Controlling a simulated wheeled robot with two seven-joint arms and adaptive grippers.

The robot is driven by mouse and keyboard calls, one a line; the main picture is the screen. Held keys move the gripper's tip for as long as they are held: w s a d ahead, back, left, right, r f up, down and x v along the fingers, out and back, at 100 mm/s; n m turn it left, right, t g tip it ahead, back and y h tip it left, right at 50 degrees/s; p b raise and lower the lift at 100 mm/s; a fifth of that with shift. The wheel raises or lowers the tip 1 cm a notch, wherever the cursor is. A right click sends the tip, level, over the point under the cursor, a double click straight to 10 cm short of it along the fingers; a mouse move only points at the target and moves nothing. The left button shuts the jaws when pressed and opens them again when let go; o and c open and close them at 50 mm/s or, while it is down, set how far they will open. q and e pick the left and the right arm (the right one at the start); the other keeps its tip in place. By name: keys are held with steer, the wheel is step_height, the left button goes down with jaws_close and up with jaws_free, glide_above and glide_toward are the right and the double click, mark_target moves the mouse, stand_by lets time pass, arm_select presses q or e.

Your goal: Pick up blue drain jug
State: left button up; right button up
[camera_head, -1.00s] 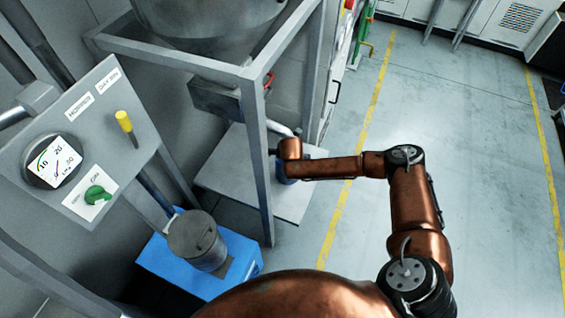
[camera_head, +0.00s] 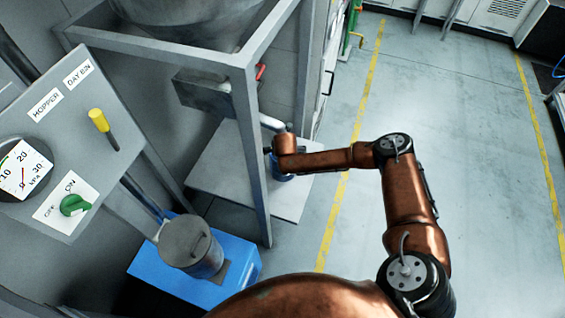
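The blue drain jug (camera_head: 284,177) stands on the light grey platform under the hopper frame, beside a frame post. Only a small part of it shows, below the wrist of my copper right arm. The wrist is bent down over the jug. My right gripper is almost wholly hidden behind the wrist, so I cannot tell whether its fingers touch the jug or are open or shut. My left gripper is not in view.
A grey metal frame (camera_head: 253,150) carries the hopper (camera_head: 190,12). The platform (camera_head: 228,160) lies beneath it. At the left are a control panel (camera_head: 88,130) and a grey canister (camera_head: 190,245) on a blue box (camera_head: 240,262). The floor (camera_head: 450,120) at the right is clear.

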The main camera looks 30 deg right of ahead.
steer(key=shift+r, duration=0.15)
steer(key=c, duration=1.6)
